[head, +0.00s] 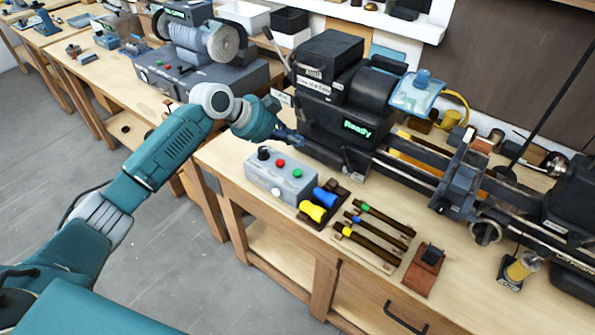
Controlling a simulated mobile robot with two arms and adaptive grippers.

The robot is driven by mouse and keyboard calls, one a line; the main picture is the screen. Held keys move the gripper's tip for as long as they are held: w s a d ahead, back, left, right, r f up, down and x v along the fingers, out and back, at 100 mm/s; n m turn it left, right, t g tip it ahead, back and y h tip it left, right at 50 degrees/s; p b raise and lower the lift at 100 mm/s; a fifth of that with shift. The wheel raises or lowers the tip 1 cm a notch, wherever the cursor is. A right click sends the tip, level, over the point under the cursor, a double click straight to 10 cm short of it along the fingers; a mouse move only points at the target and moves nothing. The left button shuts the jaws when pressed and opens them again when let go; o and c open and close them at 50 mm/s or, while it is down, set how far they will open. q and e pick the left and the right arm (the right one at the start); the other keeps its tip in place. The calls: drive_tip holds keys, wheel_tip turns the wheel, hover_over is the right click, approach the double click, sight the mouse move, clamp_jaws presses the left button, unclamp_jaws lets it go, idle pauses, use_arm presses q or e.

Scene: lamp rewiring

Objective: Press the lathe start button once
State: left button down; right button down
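The black lathe (345,125) stands on the wooden bench, and a green "Ready" display is lit on its headstock. A grey control box (262,182) sits on the bench in front of it. The box carries a black knob (264,153), a red button (280,163) and a green button (297,173); I cannot read which is start. My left gripper (296,138) is behind and above the box, close to the headstock, apart from the buttons. Its dark fingers are too small to tell whether they are open. My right gripper is out of view.
Blue and yellow handled items (318,204) lie right of the box, beside several dark tools (375,233) and a brown block (424,268). Another machine (205,60) stands on the bench further left. A lever rises left of the headstock. The bench front edge is near the box.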

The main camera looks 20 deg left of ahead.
sight(296, 173)
use_arm(q)
drive_tip(key=shift+f, duration=0.15)
wheel_tip(296, 173, down, 9)
drive_tip(key=b, duration=0.6)
drive_tip(key=shift+r, duration=0.2)
idle(1.1)
drive_tip(key=shift+f+b, duration=0.4)
drive_tip(key=shift+b, duration=0.05)
